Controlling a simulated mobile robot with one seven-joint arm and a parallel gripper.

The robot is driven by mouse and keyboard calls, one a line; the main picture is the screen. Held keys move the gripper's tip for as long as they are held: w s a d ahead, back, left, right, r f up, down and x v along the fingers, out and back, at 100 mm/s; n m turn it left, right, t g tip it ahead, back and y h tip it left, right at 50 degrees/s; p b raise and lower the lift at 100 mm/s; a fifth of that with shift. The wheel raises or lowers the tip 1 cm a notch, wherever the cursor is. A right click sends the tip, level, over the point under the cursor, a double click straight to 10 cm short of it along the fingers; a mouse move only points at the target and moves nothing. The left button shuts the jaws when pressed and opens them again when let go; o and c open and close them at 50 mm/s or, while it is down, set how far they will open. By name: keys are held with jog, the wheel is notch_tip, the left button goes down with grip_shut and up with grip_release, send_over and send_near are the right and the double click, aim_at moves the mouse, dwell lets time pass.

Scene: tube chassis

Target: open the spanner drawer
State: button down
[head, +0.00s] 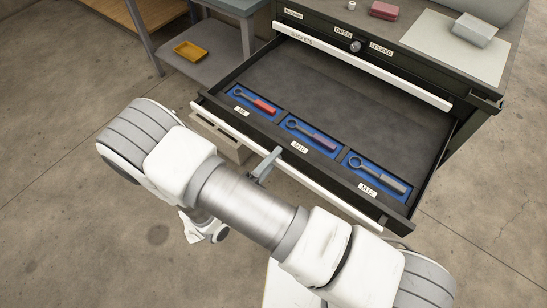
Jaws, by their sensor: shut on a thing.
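The spanner drawer (400,135) stands pulled out from the dark cabinet, and its grey floor shows. Along its front, blue trays hold a red-handled spanner (262,104) labelled M8, a dull purple-handled spanner (318,140) labelled M10, and a grey spanner (382,177) labelled M12. A pale handle strip (325,194) runs along the drawer front. My gripper (265,165) is at the middle of this strip and is shut on it. My arm hides most of the gripper, so only a grey finger part shows.
Above is a shut drawer labelled SOCKETS (345,62), with an OPEN/LOCKED knob (355,46) above it. A red case (384,10) and a grey box (474,29) sit on the cabinet top. A yellow tray (190,51) lies on a shelf at left. Concrete floor is clear at right.

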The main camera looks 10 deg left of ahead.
jog(key=c, duration=0.6)
grip_release()
jog(key=shift+o, duration=0.2)
jog(key=v, duration=1.7)
jog(key=shift+s, duration=0.2)
jog(key=shift+a, duration=0.1)
